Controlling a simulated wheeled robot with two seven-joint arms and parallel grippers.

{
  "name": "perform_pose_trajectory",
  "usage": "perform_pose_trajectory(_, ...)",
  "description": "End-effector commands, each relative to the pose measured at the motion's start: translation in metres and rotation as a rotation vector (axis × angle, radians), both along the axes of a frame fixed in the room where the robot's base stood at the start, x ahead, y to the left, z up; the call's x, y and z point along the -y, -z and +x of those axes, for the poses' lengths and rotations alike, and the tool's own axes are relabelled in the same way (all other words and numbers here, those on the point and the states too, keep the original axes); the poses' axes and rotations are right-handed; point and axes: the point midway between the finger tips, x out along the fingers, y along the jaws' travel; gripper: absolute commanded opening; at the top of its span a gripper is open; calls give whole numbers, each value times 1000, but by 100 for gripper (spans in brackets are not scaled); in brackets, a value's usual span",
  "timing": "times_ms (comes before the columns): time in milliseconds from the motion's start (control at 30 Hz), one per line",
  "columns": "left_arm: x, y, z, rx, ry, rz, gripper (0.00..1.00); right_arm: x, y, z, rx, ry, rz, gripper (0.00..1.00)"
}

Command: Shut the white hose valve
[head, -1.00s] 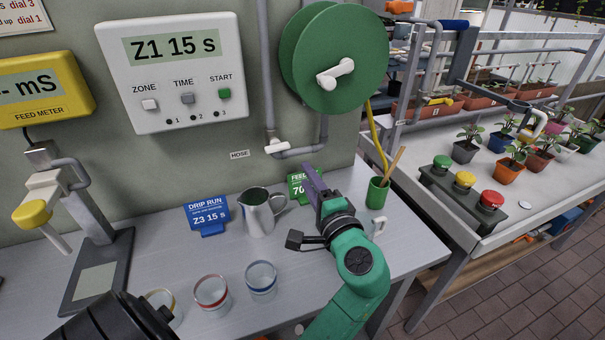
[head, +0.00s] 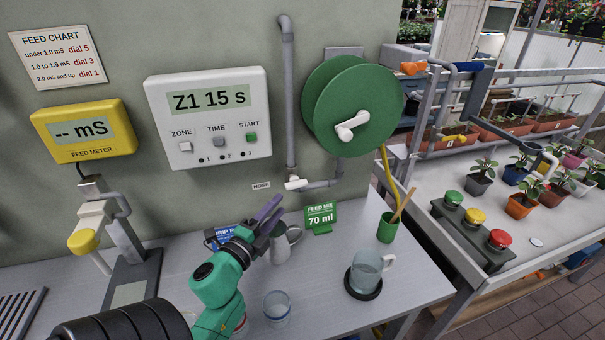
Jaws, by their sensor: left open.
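The white hose valve (head: 294,184) sits on the grey pipe (head: 290,100) low on the wall, right of the HOSE label (head: 261,186). Its small lever lies roughly sideways; I cannot tell its exact setting. My left gripper (head: 268,213) is open and empty, with purple and dark fingers pointing up and right. It shows below and left of the valve, apart from it in the picture, in front of the metal jug (head: 283,245). My right gripper is not in view.
The green hose reel (head: 352,105) hangs above right of the valve. A green FEED MIX sign (head: 320,218), a glass mug (head: 368,268) on a black disc, a green cup (head: 387,228) and a clear glass (head: 277,305) stand on the bench. The timer panel (head: 210,115) is upper left.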

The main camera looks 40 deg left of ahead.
Motion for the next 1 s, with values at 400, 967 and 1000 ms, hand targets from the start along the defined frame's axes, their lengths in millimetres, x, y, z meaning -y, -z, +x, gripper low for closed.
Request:
perform_pose_trajectory(400,-19,-9,105,3,-2,1,45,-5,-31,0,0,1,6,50)
perform_pose_trajectory(967,-23,-5,131,-1,-2,2,3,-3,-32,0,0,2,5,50)
perform_pose_trajectory(1000,-23,-5,131,-1,-2,2,0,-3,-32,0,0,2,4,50)
